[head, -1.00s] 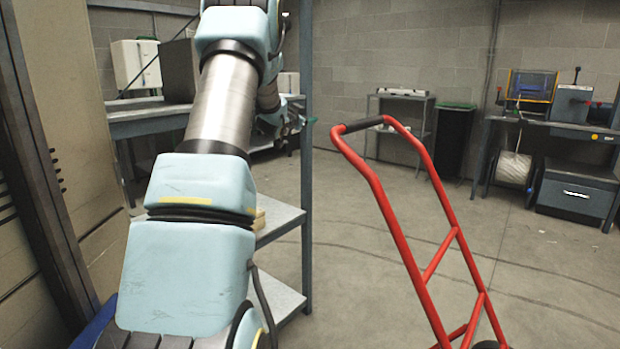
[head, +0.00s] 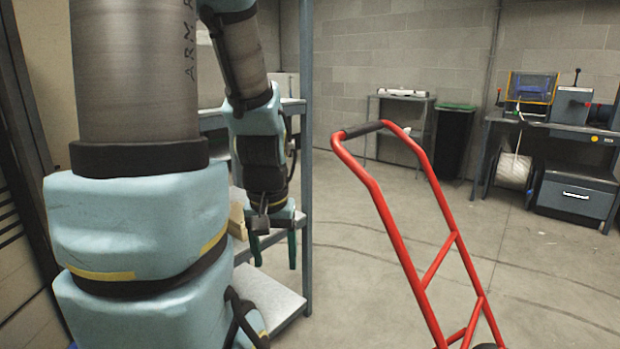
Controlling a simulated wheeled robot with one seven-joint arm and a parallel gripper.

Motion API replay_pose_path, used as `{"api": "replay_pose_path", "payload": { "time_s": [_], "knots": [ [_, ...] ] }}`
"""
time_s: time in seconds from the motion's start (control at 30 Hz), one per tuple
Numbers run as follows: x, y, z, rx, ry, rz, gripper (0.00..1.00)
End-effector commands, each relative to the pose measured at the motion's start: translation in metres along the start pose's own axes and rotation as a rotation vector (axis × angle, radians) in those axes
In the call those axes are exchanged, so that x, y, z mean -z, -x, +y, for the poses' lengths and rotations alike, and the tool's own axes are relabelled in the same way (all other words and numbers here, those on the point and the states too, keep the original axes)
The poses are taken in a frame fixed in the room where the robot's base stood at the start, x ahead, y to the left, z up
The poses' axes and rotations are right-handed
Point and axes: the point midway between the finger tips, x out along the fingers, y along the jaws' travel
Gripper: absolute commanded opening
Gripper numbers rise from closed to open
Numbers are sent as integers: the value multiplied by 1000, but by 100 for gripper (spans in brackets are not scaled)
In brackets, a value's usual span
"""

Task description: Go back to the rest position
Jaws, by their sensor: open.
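My arm fills the left side of the head view, large and close, and bends over at the top so its end hangs down. My gripper (head: 274,250) points downward in front of the metal shelf unit, with its two green fingers apart. It is open, and I see nothing between its fingers. A yellowish block (head: 237,221) shows just left of it on a shelf, partly hidden by my arm.
The grey shelf unit (head: 306,160) stands close behind my gripper. A red hand truck (head: 419,262) stands to the right. A workbench (head: 557,130) with machines, a black bin (head: 454,141) and a small table (head: 399,97) are farther back. Floor between is clear.

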Motion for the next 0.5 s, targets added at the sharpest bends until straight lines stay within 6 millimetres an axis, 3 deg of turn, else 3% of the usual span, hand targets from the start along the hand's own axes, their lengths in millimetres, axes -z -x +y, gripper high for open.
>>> {"api": "replay_pose_path", "payload": {
  "time_s": [0.03,0.3,0.5],
  "knots": [
    [3,22,0,0,0,0,69],
    [13,87,0,1,-1,2,69],
    [18,121,0,1,-1,2,69]
  ]
}}
